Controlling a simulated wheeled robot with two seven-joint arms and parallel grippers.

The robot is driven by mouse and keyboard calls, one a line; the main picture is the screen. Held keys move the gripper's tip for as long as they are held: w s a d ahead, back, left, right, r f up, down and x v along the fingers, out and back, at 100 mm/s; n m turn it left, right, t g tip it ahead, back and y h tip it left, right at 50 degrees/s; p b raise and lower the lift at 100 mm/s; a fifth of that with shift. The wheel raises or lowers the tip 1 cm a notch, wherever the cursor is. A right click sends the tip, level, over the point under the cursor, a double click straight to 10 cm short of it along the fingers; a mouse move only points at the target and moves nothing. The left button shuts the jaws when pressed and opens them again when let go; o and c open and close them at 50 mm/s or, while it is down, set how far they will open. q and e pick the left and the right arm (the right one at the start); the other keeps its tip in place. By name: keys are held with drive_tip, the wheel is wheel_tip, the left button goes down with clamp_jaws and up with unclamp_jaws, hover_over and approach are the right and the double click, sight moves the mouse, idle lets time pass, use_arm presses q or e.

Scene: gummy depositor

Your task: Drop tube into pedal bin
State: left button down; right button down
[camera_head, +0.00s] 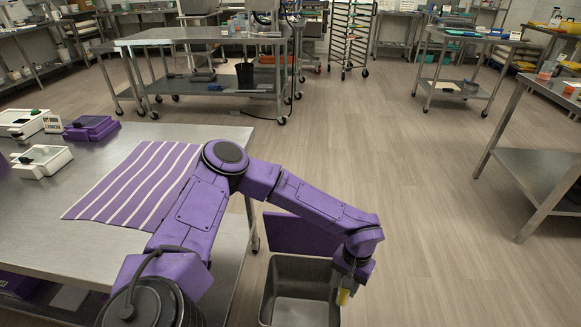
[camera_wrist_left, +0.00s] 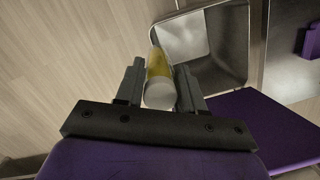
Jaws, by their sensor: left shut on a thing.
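My left gripper (camera_head: 346,283) is shut on a small yellow tube (camera_head: 343,297) with a pale, whitish end. In the left wrist view the tube (camera_wrist_left: 160,72) sits between the two fingers (camera_wrist_left: 160,90). The grey pedal bin (camera_head: 288,290) stands on the floor beside the table, its purple lid (camera_head: 300,233) raised and its inside open to view. In the head view the tube overlaps the bin's right rim. In the left wrist view the bin (camera_wrist_left: 222,48) lies beyond the tube and to its right. My right gripper is not in view.
A steel table (camera_head: 60,250) with a purple-and-white striped mat (camera_head: 140,185) stands left of the bin. White and purple boxes (camera_head: 92,127) sit at its far left. Another steel table (camera_head: 540,170) stands at the right. The floor right of the bin is clear.

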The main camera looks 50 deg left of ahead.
use_arm(q)
drive_tip(key=a+f+n+t+b, duration=0.1)
drive_tip(key=a+f+n+b, duration=0.4)
drive_tip(key=n, duration=1)
drive_tip(key=a+f+n+t+b, duration=0.2)
drive_tip(key=a+f+n+b, duration=0.4)
drive_tip(key=a+f+n, duration=0.6)
wheel_tip(320, 180, down, 3)
drive_tip(key=n, duration=0.4)
drive_tip(key=shift+w+a+r+t, duration=0.15)
drive_tip(key=shift+t, duration=0.15)
drive_tip(key=c, duration=0.6)
unclamp_jaws()
drive_tip(key=r+p, duration=0.1)
drive_tip(key=r, duration=0.2)
drive_tip(key=s+r+p, duration=0.1)
drive_tip(key=r, duration=0.3)
drive_tip(key=r+p, duration=0.1)
drive_tip(key=r, duration=0.2)
drive_tip(key=shift+s+a+r+p, duration=0.15)
drive_tip(key=shift+s+r+p, duration=0.1)
drive_tip(key=shift+s+p, duration=0.1)
